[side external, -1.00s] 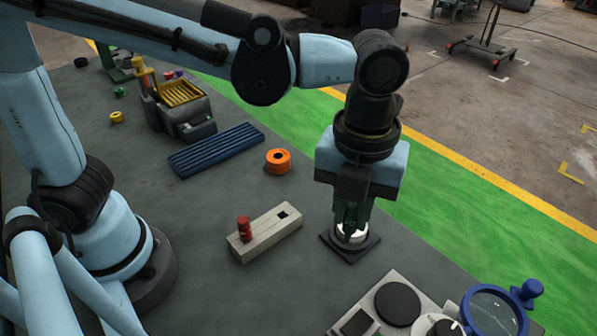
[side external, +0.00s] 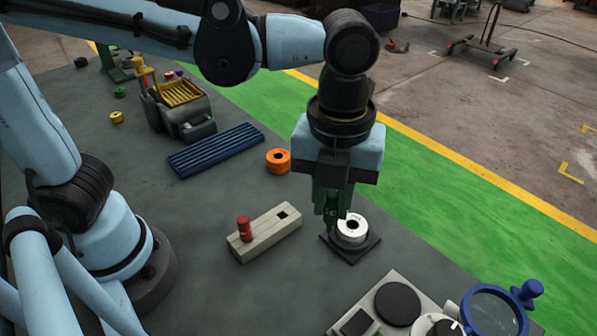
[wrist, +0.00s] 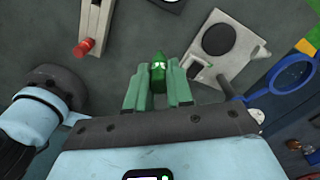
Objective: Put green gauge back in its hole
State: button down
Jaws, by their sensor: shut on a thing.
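My gripper (side external: 333,200) is shut on the green gauge (wrist: 158,76), which points out between the fingers in the wrist view. In the side view the gauge is mostly hidden by the fingers, and the gripper is just left of the silver ring (side external: 352,227) on its dark square base. The pale gauge block (side external: 265,236) lies left of the gripper, apart from it. A red gauge (side external: 244,228) stands in its near-left end, and an empty square hole (side external: 283,214) shows at its far-right end. The block also shows in the wrist view (wrist: 97,22).
An orange ring (side external: 278,161) and a blue ribbed tray (side external: 216,149) lie behind the block. A pale panel with a black disc (side external: 397,303) and a blue-rimmed magnifier (side external: 494,311) are at front right. The bench between block and ring base is clear.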

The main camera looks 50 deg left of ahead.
jog(key=w+a+f+n, duration=0.1)
jog(key=a+f+n, duration=0.3)
jog(key=a, duration=0.8)
jog(key=shift+a+f, duration=0.15)
jog(key=shift+f, duration=0.8)
jog(key=shift+f, duration=2.6)
dwell(2.7)
jog(key=c, duration=0.9)
grip_release()
